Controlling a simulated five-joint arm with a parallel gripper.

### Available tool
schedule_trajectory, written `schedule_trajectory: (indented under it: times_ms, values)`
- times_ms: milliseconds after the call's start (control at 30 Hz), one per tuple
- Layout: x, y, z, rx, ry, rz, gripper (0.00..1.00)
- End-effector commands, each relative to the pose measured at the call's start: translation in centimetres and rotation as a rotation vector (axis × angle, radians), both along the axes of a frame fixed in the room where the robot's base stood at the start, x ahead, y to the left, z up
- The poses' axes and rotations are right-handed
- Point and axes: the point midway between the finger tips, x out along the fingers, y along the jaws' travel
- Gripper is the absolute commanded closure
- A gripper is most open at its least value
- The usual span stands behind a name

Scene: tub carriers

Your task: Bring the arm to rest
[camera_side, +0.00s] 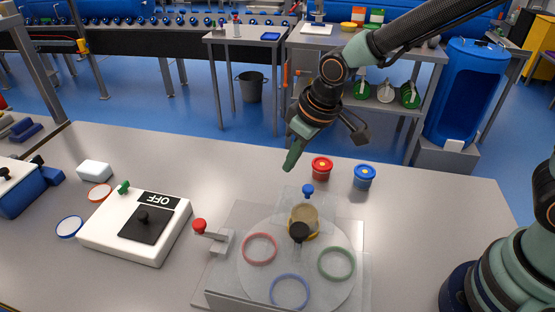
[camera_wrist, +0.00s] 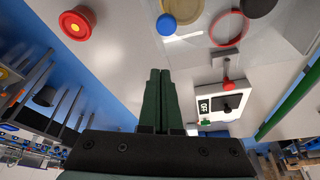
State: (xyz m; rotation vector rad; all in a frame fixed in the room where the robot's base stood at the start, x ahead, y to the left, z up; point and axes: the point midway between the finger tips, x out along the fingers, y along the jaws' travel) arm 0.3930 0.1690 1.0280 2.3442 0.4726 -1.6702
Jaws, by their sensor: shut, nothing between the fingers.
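My gripper (camera_side: 291,158) hangs in the air over the back part of the table, behind the clear round plate. Its green fingers are together with nothing between them, and they also show in the wrist view (camera_wrist: 160,80). A red tub (camera_side: 321,168) and a blue tub (camera_side: 364,177) stand on the table to the right of my fingertips, apart from them. The red tub also shows in the wrist view (camera_wrist: 77,23). A clear round plate (camera_side: 290,271) carries a red ring (camera_side: 260,248), a green ring (camera_side: 336,263) and a blue ring (camera_side: 289,291).
A white switch box (camera_side: 137,226) reading OFF is farther left. The table (camera_side: 450,212) is clear at the right.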

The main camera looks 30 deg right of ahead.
Motion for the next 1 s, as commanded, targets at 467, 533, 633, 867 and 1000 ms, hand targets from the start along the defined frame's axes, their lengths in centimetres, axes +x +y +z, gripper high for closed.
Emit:
schedule_trajectory:
  times_ms: [467, 533, 633, 867, 1000]
  values:
    - [-1.9, -0.8, 6.0, 0.001, -0.003, 0.0, 1.0]
    - [-2.0, -1.1, 6.4, 0.002, -0.005, -0.006, 1.0]
    - [-2.4, -2.6, 7.3, 0.007, -0.017, -0.036, 1.0]
    - [-5.2, -9.5, 10.3, 0.023, -0.079, -0.189, 1.0]
    - [-7.6, -13.3, 11.1, 0.027, -0.115, -0.284, 1.0]
